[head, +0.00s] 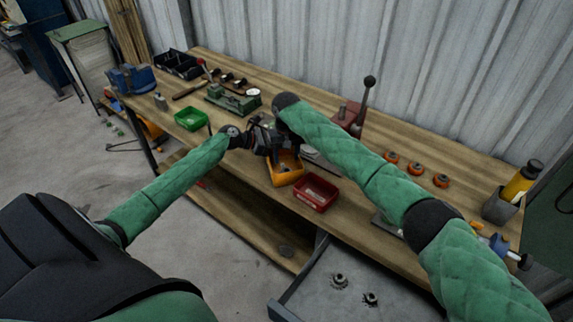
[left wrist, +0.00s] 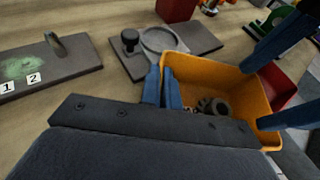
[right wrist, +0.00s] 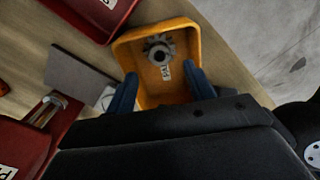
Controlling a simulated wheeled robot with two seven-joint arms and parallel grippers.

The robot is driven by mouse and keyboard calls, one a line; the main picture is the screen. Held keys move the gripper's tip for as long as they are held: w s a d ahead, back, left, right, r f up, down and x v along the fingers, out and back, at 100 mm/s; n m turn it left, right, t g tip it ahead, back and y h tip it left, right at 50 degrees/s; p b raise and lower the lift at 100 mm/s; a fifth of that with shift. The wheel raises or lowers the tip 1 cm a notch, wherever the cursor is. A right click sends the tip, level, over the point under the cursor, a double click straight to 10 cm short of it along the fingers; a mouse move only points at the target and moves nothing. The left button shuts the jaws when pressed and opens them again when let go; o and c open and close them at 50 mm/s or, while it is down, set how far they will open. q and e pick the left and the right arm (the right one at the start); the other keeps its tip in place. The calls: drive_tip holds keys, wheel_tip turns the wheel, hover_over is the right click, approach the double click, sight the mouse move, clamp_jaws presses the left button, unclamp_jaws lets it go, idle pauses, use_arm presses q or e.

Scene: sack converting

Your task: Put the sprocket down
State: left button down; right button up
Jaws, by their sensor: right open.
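A grey sprocket (right wrist: 159,50) lies inside the orange-yellow bin (right wrist: 188,38), near a small white label. It also shows in the bin in the left wrist view (left wrist: 213,105). In the head view the bin (head: 286,177) is at the bench's front edge, partly hidden by my grippers. My right gripper (right wrist: 162,88) is open and empty over the bin, its blue fingers apart, with the sprocket beyond them. My left gripper (left wrist: 163,88) has its fingers close together at the bin's wall, one on each side of it. Its grip shows no sprocket.
A red bin (head: 316,190) stands just right of the orange-yellow one. A green bin (head: 193,119) is to the left. Two more sprockets (head: 340,281) (head: 371,299) lie on a grey surface below the bench front. A lever press (head: 355,110) stands behind my right arm.

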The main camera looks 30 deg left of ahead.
drive_tip(key=shift+r, duration=2.75)
use_arm(q)
drive_tip(key=c, duration=1.6)
unclamp_jaws()
drive_tip(key=shift+o, duration=0.2)
